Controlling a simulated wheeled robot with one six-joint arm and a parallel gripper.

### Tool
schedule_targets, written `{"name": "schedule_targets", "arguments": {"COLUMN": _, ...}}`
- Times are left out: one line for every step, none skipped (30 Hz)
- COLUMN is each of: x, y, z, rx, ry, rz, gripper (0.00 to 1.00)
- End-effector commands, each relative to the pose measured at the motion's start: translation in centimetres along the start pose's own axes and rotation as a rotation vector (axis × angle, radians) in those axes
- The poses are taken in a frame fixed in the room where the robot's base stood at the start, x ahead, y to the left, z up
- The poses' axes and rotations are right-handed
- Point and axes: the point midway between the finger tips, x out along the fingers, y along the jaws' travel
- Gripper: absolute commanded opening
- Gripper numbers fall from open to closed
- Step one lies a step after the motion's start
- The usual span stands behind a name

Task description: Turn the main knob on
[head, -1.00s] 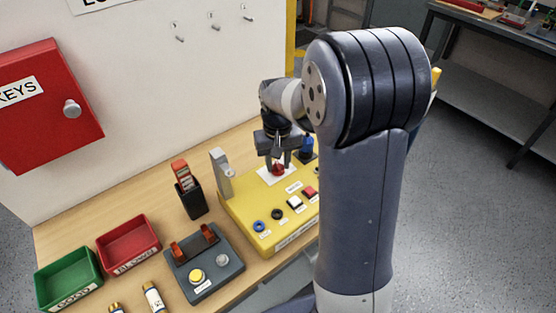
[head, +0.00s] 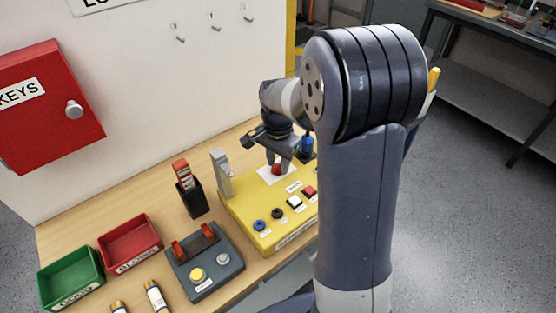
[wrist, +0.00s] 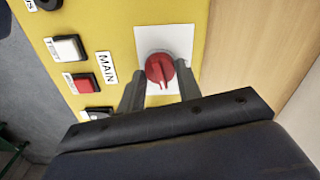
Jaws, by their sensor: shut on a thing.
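The main knob (wrist: 160,70) is red and round with a raised grip bar, on a white plate (wrist: 185,40) beside the "MAIN" label (wrist: 106,68) in the wrist view. In the head view the knob (head: 277,169) sits at the back of the yellow panel (head: 240,212). My gripper (wrist: 160,85) has its two fingers on either side of the knob and is shut on it. The gripper also shows in the head view (head: 278,162), pointing down at the knob. The fingers hide part of the knob's sides.
White (head: 295,203) and red (head: 309,192) buttons sit close to the knob on the panel. A grey lever (head: 222,175) stands at the panel's left. A black holder (head: 192,197), a grey fixture (head: 205,262), and red (head: 130,243) and green (head: 70,278) bins are farther left.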

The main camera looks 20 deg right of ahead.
Motion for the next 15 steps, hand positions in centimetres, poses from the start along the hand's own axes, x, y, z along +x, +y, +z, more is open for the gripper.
{"name": "schedule_targets", "arguments": {"x": -0.09, "y": -0.06, "z": -0.06, "rx": 0.034, "ry": 0.002, "rz": -0.003, "gripper": 0.1}}
{"name": "schedule_targets", "arguments": {"x": -0.09, "y": -0.06, "z": -0.06, "rx": 0.055, "ry": 0.002, "rz": -0.003, "gripper": 0.1}}
{"name": "schedule_targets", "arguments": {"x": -0.09, "y": -0.06, "z": -0.06, "rx": 0.082, "ry": 0.002, "rz": -0.003, "gripper": 0.1}}
{"name": "schedule_targets", "arguments": {"x": -0.09, "y": -0.06, "z": -0.06, "rx": 0.099, "ry": 0.002, "rz": -0.003, "gripper": 0.1}}
{"name": "schedule_targets", "arguments": {"x": -0.09, "y": -0.06, "z": -0.06, "rx": 0.117, "ry": 0.002, "rz": -0.003, "gripper": 0.1}}
{"name": "schedule_targets", "arguments": {"x": -0.09, "y": -0.07, "z": -0.06, "rx": 0.139, "ry": 0.002, "rz": -0.003, "gripper": 0.1}}
{"name": "schedule_targets", "arguments": {"x": -0.09, "y": -0.07, "z": -0.06, "rx": 0.153, "ry": 0.002, "rz": -0.003, "gripper": 0.1}}
{"name": "schedule_targets", "arguments": {"x": -0.09, "y": -0.07, "z": -0.06, "rx": 0.167, "ry": 0.002, "rz": -0.003, "gripper": 0.1}}
{"name": "schedule_targets", "arguments": {"x": -0.09, "y": -0.07, "z": -0.06, "rx": 0.183, "ry": 0.002, "rz": -0.003, "gripper": 0.1}}
{"name": "schedule_targets", "arguments": {"x": -0.09, "y": -0.07, "z": -0.06, "rx": 0.194, "ry": 0.002, "rz": -0.003, "gripper": 0.1}}
{"name": "schedule_targets", "arguments": {"x": -0.09, "y": -0.07, "z": -0.06, "rx": 0.204, "ry": 0.002, "rz": -0.003, "gripper": 0.1}}
{"name": "schedule_targets", "arguments": {"x": -0.08, "y": -0.07, "z": -0.06, "rx": 0.215, "ry": 0.002, "rz": -0.003, "gripper": 0.1}}
{"name": "schedule_targets", "arguments": {"x": -0.08, "y": -0.07, "z": -0.06, "rx": 0.223, "ry": 0.002, "rz": -0.003, "gripper": 0.1}}
{"name": "schedule_targets", "arguments": {"x": -0.08, "y": -0.07, "z": -0.06, "rx": 0.23, "ry": 0.002, "rz": -0.003, "gripper": 0.1}}
{"name": "schedule_targets", "arguments": {"x": -0.08, "y": -0.07, "z": -0.06, "rx": 0.237, "ry": 0.002, "rz": -0.003, "gripper": 0.1}}
